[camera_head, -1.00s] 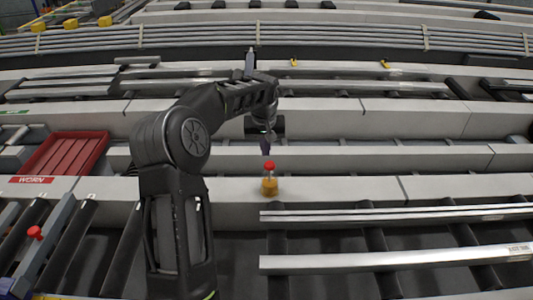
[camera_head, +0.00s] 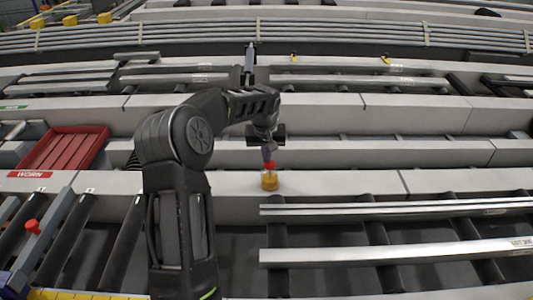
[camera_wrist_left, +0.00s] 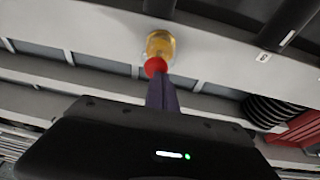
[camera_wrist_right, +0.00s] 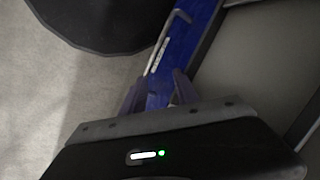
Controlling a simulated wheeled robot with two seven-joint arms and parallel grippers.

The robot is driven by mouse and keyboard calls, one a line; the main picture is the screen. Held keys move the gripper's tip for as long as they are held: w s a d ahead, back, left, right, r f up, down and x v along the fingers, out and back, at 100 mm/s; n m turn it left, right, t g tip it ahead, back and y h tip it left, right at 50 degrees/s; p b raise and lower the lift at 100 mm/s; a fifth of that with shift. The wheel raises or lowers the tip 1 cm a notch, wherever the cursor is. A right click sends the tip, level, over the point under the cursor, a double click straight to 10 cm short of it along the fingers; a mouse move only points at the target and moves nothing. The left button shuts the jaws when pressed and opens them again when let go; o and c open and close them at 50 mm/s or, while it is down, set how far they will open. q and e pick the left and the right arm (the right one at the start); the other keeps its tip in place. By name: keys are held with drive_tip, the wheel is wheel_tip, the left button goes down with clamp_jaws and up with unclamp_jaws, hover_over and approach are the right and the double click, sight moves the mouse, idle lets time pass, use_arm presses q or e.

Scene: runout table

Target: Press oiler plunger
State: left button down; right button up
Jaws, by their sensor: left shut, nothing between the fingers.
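The oiler (camera_head: 269,182) is a small amber cup standing upright on the grey beam, topped by a red plunger cap (camera_head: 270,165). My left gripper (camera_head: 268,157) points down over it, its purple fingers shut and empty. The fingertips are at the top of the cap and look in contact with it. In the left wrist view the closed fingers (camera_wrist_left: 161,84) meet the red cap (camera_wrist_left: 155,66), with the amber cup (camera_wrist_left: 160,44) beyond. My right gripper (camera_wrist_right: 157,92) shows only in its wrist view, its fingers apart, near a blue rail (camera_wrist_right: 178,50).
A red tray (camera_head: 64,148) and a "WORN" label (camera_head: 29,174) lie at the left. Another red knob (camera_head: 32,226) stands at the lower left. Long metal bars (camera_head: 390,254) rest across rollers at the right. The beam beside the oiler is clear.

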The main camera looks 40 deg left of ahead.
use_arm(q)
drive_tip(key=shift+s+d+f, duration=0.1)
drive_tip(key=shift+s+f, duration=0.05)
drive_tip(key=shift+f, duration=0.05)
drive_tip(key=b+v, duration=0.1)
drive_tip(key=v, duration=0.7)
idle(0.6)
idle(0.4)
